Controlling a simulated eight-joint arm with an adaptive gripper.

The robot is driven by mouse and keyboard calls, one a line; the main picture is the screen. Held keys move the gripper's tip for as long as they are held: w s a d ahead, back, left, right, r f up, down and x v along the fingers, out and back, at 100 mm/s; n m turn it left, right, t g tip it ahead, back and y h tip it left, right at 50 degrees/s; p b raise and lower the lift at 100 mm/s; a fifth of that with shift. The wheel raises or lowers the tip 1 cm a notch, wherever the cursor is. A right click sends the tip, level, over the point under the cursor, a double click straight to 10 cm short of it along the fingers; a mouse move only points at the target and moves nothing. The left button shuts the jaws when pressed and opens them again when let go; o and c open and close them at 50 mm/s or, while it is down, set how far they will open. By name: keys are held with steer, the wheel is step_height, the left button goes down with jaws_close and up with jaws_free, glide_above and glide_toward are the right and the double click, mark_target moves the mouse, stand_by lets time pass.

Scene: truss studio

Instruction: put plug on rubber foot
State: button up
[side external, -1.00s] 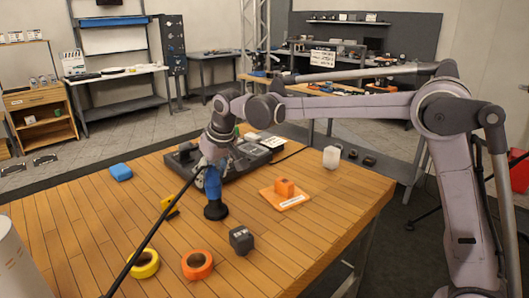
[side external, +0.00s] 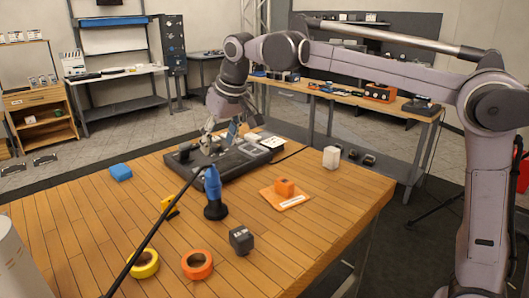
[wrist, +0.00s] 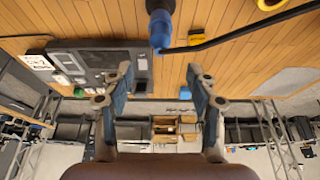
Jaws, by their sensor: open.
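The blue plug (side external: 212,182) stands upright on the black rubber foot (side external: 215,210) on the wooden table. They look in contact, though the exact seating is hard to tell. A black cable runs from the plug. In the wrist view the blue plug (wrist: 160,30) is at the top centre, with a dark part, likely the foot, cut off by the frame edge. My gripper (side external: 221,138) is open and empty, above and behind the plug. Its two fingers (wrist: 161,84) are apart in the wrist view with nothing between them.
A dark grey device (side external: 240,163) lies behind the plug.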

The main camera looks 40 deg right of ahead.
steer(key=s+d+f+t, duration=0.1)
steer(key=s+d+f, duration=0.1)
steer(key=s+f, duration=0.3)
steer(key=s+d+f, duration=0.3)
steer(key=s+f, duration=0.2)
steer(key=s, duration=0.6)
steer(key=s+d+f+t, duration=0.1)
steer(key=s+d+f, duration=0.2)
steer(key=s+f, duration=0.2)
steer(key=shift+s+d+f+t, duration=0.1)
steer(key=shift+s+t, duration=0.05)
steer(key=shift+s, duration=0.8)
steer(key=shift+s+d+f+t, duration=0.1)
steer(key=shift+s+t, duration=0.05)
steer(key=shift+s, duration=0.75)
